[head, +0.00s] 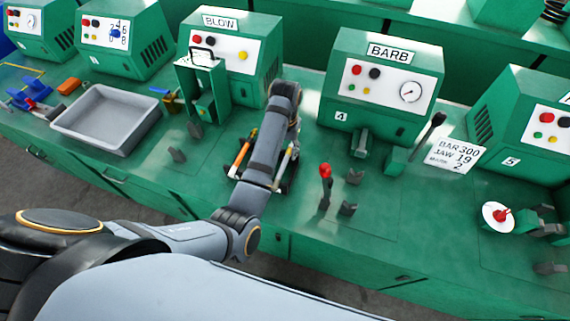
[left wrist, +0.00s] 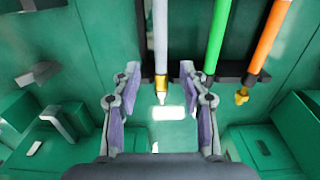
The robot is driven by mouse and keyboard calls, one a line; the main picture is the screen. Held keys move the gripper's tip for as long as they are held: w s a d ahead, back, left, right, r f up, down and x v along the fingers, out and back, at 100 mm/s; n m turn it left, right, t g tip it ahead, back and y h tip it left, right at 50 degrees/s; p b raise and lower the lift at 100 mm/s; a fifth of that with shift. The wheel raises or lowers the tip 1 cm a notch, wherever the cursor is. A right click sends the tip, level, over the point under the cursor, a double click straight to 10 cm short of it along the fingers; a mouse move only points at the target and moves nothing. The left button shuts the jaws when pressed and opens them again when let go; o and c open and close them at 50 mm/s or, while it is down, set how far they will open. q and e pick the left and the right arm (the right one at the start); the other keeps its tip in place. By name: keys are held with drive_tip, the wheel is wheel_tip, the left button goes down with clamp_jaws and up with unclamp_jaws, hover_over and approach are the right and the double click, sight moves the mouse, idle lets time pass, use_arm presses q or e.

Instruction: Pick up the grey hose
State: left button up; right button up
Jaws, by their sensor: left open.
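The grey hose (left wrist: 161,40) hangs in a dark rack bar in the left wrist view, with a pale pointed tip below the bar. My left gripper (left wrist: 162,98) is open, with one purple-padded finger on each side of the hose's tip and a gap on both sides. A green hose (left wrist: 216,40) and an orange hose (left wrist: 266,38) sit beside it to the right. In the head view the orange hose (head: 239,157) shows left of my forearm, which hides most of the rack and my left gripper. My right gripper is not in view.
A BLOW machine (head: 222,52) and a BARB machine (head: 378,85) stand behind on the green bench. A grey tray (head: 66,131) is at left. A red-topped lever (head: 325,180) stands right of my arm. A sign card (head: 455,155) lies farther right.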

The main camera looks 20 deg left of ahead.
sight(285, 162)
use_arm(q)
drive_tip(key=shift+s+f, duration=0.15)
drive_tip(key=shift+f, duration=0.2)
wheel_tip(285, 162, down, 4)
drive_tip(key=shift+a+r+p, duration=0.1)
drive_tip(key=shift+p, duration=0.55)
drive_tip(key=shift+f, duration=0.35)
clamp_jaws()
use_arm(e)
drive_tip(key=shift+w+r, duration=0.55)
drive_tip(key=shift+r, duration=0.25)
